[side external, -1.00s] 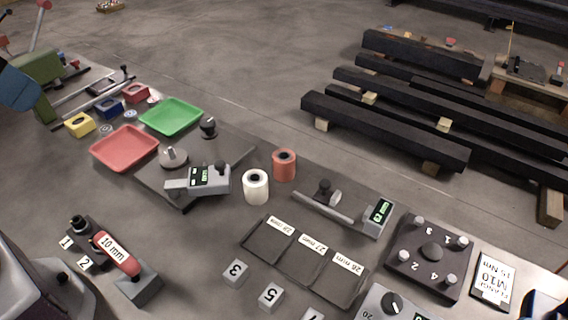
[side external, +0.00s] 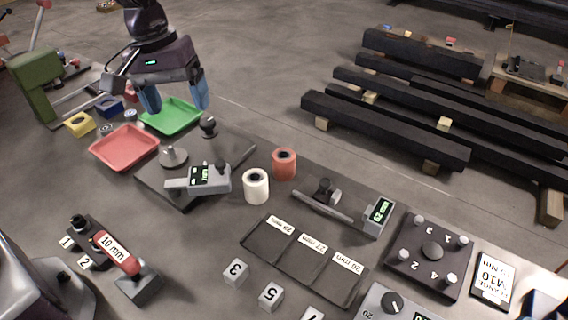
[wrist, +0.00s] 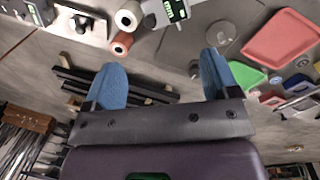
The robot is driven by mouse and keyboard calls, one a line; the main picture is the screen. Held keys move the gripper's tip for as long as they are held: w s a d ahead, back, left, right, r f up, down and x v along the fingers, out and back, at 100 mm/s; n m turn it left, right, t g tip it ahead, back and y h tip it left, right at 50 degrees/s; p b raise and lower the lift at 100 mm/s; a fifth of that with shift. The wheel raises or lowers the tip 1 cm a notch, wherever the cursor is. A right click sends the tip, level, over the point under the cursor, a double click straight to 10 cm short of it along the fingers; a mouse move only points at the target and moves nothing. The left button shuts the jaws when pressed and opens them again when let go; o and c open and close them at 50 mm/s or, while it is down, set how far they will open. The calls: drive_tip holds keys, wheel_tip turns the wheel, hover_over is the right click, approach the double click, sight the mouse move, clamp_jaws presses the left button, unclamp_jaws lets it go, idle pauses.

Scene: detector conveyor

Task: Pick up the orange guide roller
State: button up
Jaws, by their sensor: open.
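The orange guide roller (side external: 284,164) stands upright on the table, just behind and to the right of the white roller (side external: 256,186). It also shows in the wrist view (wrist: 121,43), beside the white roller (wrist: 128,15). My gripper (side external: 180,108) is above the green tray in the side external view, to the left of the orange roller and well apart from it. Its two blue fingers are spread with nothing between them.
A green tray (side external: 188,113) and a red tray (side external: 100,151) lie at the left. A grey measuring device (side external: 198,180) on a dark plate stands between the trays and the rollers. A gauge with a bar (side external: 322,208) and a labelled three-slot tray (side external: 270,245) lie to the right.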

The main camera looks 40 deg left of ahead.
drive_tip(key=w+d+f+n+h, duration=0.2)
drive_tip(key=w+d+f+n, duration=0.2)
drive_tip(key=w+f+n, duration=0.55)
drive_tip(key=n, duration=0.6)
approach(287, 162)
drive_tip(key=shift+n+t+h, duration=0.25)
drive_tip(key=shift+t+h, duration=0.05)
drive_tip(key=shift+t, duration=0.1)
drive_tip(key=x, duration=0.4)
drive_tip(key=a+x, duration=0.1)
drive_tip(key=x, duration=0.2)
drive_tip(key=a+x, duration=0.1)
drive_tip(key=x, duration=0.3)
drive_tip(key=shift+w+f, duration=0.45)
drive_tip(key=shift+f, duration=0.2)
drive_tip(key=c, duration=1.1)
